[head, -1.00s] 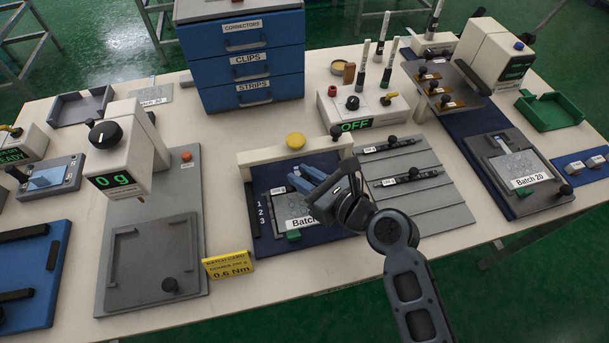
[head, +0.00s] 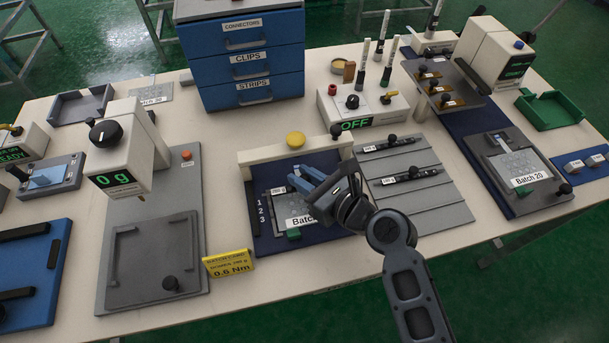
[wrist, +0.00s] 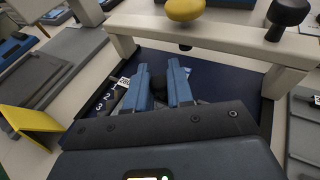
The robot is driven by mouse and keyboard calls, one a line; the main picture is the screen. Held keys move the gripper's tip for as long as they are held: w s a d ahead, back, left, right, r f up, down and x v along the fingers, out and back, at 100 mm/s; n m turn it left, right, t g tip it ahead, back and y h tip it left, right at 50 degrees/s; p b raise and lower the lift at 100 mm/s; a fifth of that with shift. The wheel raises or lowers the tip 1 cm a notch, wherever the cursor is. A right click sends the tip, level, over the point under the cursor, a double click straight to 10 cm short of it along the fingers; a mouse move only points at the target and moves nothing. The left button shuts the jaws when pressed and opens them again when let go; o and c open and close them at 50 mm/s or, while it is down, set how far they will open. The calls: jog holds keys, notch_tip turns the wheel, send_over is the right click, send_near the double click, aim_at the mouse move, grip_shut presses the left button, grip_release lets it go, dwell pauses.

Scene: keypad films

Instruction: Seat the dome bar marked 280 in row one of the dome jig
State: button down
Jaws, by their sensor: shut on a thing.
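The dome jig (head: 264,243) is a dark blue base with a cream bridge and rows marked 1, 2 and 3 at its left side. My gripper (head: 303,178) is over the jig's back part, near row one, below the bridge. In the wrist view my gripper (wrist: 162,78) is shut on a dome bar, whose dark knob (wrist: 185,78) shows by the blue fingers. The bar's white end label (head: 278,191) sticks out left of the fingers, close to the 1 mark; it seems to read 280 in the wrist view. The fingers hide most of the bar, and I cannot tell whether it touches the row.
A clear "Batch" plate (head: 280,208) lies in the jig under my gripper. A yellow button (head: 295,139) tops the bridge. A grey stepped rack (head: 425,204) with two black bars stands to the right. A yellow batch card (head: 229,264) stands at the front left.

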jog(key=shift+f+b, duration=0.65)
jog(key=shift+f, duration=0.35)
jog(key=c, duration=0.9)
grip_release()
jog(key=shift+v, duration=3.9)
